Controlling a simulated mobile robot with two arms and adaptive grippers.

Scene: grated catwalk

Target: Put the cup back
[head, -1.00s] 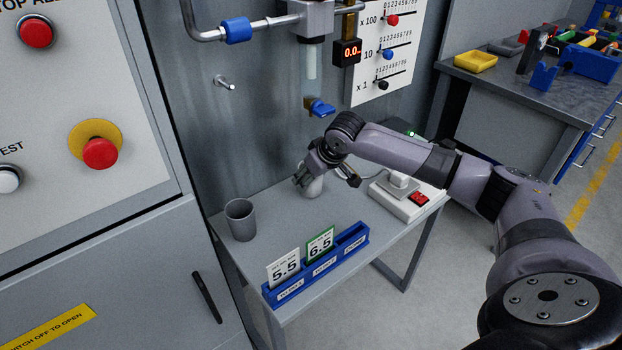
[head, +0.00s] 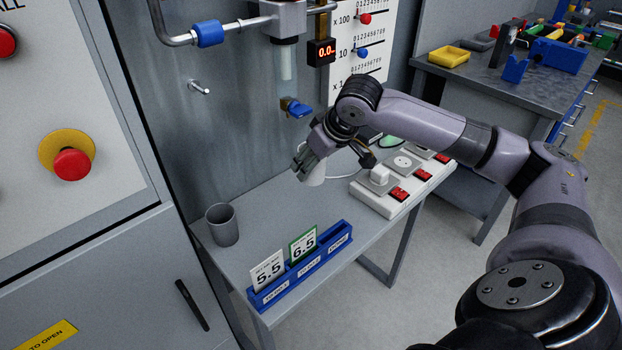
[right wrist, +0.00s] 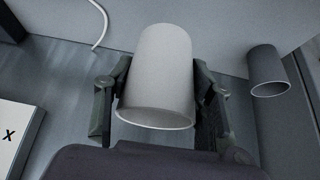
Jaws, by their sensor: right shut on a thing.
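A light grey-white cup (head: 316,174) is in my right gripper (head: 308,168) over the back middle of the small grey table (head: 268,215). In the right wrist view the cup (right wrist: 158,75) sits between both fingers, which are shut on its sides. It appears a little above the table top; the fingers hide part of it in the head view. A darker grey cup (head: 222,226) stands upright on the table's left side, apart from the gripper; it also shows in the right wrist view (right wrist: 267,72). My left gripper is not in view.
A blue card rack (head: 300,272) with cards 5.5 and 6.5 lines the table's front edge. A white power strip (head: 404,184) with red switches is at the right. A tap with a blue handle (head: 297,107) hangs above the table. Table surface between grey cup and gripper is clear.

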